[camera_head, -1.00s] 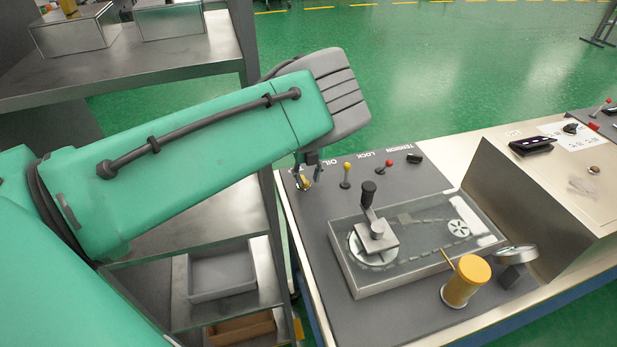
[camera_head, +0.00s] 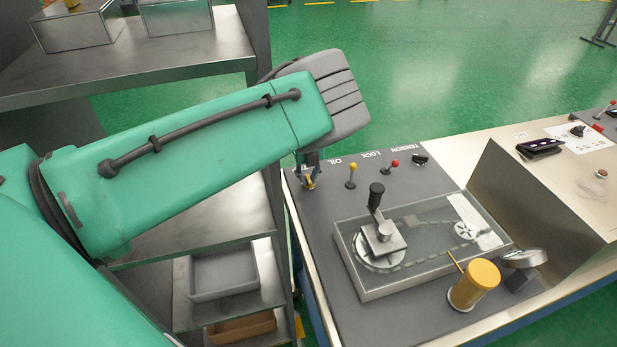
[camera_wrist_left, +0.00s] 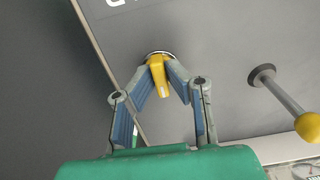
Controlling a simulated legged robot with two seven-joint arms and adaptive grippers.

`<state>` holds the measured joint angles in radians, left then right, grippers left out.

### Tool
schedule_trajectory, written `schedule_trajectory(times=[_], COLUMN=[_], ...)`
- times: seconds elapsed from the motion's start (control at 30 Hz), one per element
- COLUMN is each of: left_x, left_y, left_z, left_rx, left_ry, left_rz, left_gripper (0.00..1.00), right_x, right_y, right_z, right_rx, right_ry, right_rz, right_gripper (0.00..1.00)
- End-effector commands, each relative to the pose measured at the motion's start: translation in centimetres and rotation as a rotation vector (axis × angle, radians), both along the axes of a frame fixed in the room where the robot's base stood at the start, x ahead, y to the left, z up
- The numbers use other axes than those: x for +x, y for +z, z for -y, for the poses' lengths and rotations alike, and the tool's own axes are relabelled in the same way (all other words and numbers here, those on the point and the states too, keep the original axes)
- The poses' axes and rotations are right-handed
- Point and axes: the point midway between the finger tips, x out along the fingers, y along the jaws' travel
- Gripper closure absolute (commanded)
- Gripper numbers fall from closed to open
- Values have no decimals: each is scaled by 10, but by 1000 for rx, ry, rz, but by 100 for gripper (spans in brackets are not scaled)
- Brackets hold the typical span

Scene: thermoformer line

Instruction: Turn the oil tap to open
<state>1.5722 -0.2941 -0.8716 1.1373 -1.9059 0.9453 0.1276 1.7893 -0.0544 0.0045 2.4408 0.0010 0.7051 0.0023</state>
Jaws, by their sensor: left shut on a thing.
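The oil tap is a small yellow lever on a round metal base at the far left corner of the dark panel. In the left wrist view the oil tap (camera_wrist_left: 157,82) sits between both fingertips, its lever pointing back towards the wrist. My left gripper (camera_wrist_left: 160,74) is shut on it, with the blue-padded fingers against its two sides. In the head view the gripper (camera_head: 308,172) reaches down from the left onto the tap (camera_head: 310,184), beside the OIL label; the fingers partly hide it. My right gripper is not in view.
A yellow-knobbed lever (camera_head: 352,170) and a red-knobbed lever (camera_head: 393,166) stand right of the tap. A clear-covered box with a black-handled crank (camera_head: 376,196) and a yellow cylinder (camera_head: 474,285) lie nearer. A metal shelf (camera_head: 130,65) stands at left.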

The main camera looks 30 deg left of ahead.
Motion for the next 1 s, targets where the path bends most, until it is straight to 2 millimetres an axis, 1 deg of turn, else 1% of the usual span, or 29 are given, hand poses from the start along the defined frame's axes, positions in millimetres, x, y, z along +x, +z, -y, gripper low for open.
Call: schedule_trajectory(times=[0.03,0.27,0.47,0.67,1.0], left_x=[0,0,0,0,0], left_y=[0,-1,-2,-2,-2], left_z=[3,3,3,3,2], left_rx=[-5,-2,-3,-5,-5], left_ry=[-2,-33,-133,-299,-623], left_rz=[-3,-4,-3,-2,-1], left_gripper=[100,100,100,100,100], right_x=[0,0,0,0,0], right_y=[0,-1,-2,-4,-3], right_z=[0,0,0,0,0], right_rx=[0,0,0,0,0], right_ry=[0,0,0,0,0], right_rz=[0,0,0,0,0], right_gripper=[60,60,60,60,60])
